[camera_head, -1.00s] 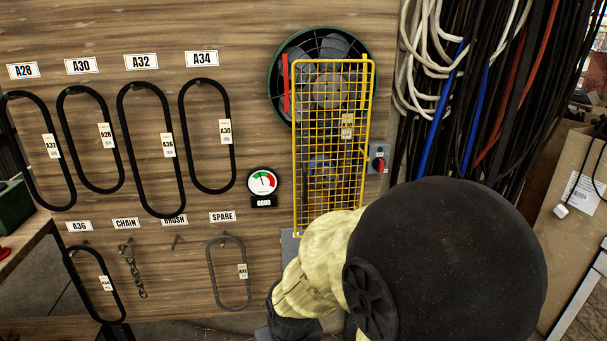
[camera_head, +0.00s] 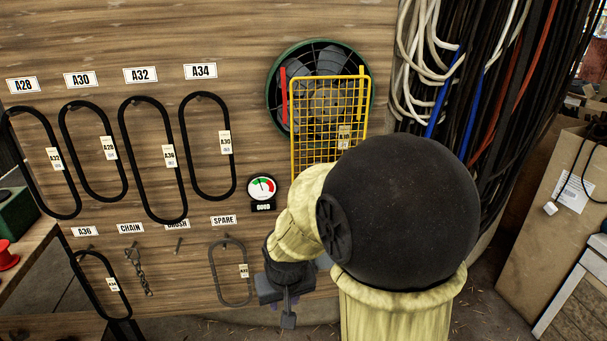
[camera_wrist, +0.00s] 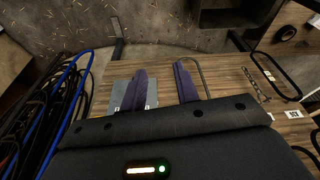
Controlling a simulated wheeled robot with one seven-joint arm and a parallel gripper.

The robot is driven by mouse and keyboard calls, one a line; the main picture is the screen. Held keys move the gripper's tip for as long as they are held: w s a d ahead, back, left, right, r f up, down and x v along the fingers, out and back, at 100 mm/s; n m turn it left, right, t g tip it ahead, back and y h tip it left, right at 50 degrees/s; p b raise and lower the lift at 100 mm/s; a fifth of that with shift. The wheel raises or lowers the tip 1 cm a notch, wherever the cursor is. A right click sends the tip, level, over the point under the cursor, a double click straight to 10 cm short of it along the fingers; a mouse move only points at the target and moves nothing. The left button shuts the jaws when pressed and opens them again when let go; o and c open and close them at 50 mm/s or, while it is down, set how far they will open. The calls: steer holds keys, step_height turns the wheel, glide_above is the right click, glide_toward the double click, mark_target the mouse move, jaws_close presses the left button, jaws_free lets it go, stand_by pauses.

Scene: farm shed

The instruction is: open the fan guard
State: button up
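The fan guard (camera_head: 330,122) is a yellow mesh panel on the wooden wall. It stands in front of the lower part of the round dark fan with a green rim (camera_head: 277,115); the fan's top shows above it. The guard is not recognisable there.
A red strip (camera_head: 283,95) and a yellow strip (camera_head: 361,90) flank the fan. A dial gauge (camera_head: 262,188) is left of the guard. Belts (camera_head: 205,145) hang on the left wall. Cables (camera_head: 480,100) hang at right. A grey plate (camera_wrist: 118,96) shows beside my left finger.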

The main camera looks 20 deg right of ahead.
steer(key=w+d+r+m+p, duration=0.1)
steer(key=w+d+r+p, duration=0.2)
steer(key=w+r+p, duration=0.2)
steer(key=w+d+r+m+h+p, duration=0.1)
steer(key=w+d+r+p, duration=0.3)
steer(key=r+p, duration=0.5)
steer(key=w+d+r+m+t+p, duration=0.1)
steer(key=w+d+r+p, duration=0.3)
steer(key=r, duration=0.8)
steer(key=w+m+p, duration=0.1)
steer(key=w+p, duration=0.1)
steer(key=p, duration=0.2)
steer(key=shift+w+d+r+h, duration=0.15)
steer(key=shift+d+r+h, duration=0.05)
steer(key=shift+h, duration=0.2)
steer(key=shift+w+f, duration=0.1)
steer(key=p+x, duration=0.4)
steer(key=x, duration=1.3)
steer(key=shift+f+p, duration=0.1)
steer(key=shift+p, duration=0.2)
steer(key=shift+c, duration=0.4)
jaws_close()
